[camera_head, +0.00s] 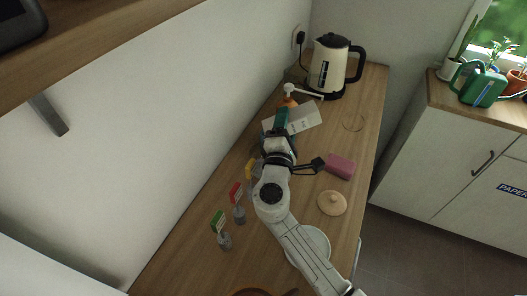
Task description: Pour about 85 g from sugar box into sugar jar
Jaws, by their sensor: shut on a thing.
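My gripper (279,132) is over the counter, seen from behind, with its fingertips mostly hidden by my wrist. It is shut on a teal box (281,116), of which only a small part shows past the wrist; this may be the sugar box, but no label is readable. A pale round vessel (322,243), possibly the sugar jar, stands nearer the front, partly covered by my arm. Its contents cannot be made out. A round wooden lid with a knob (332,204) lies on the counter behind it, apart from it.
A cream kettle (335,68) stands at the back, near an orange bottle with a white pump (289,98). A white printed sheet (306,117) and a pink block (340,166) lie near my gripper. Green (218,222) and red (236,193) signs stand along the wall.

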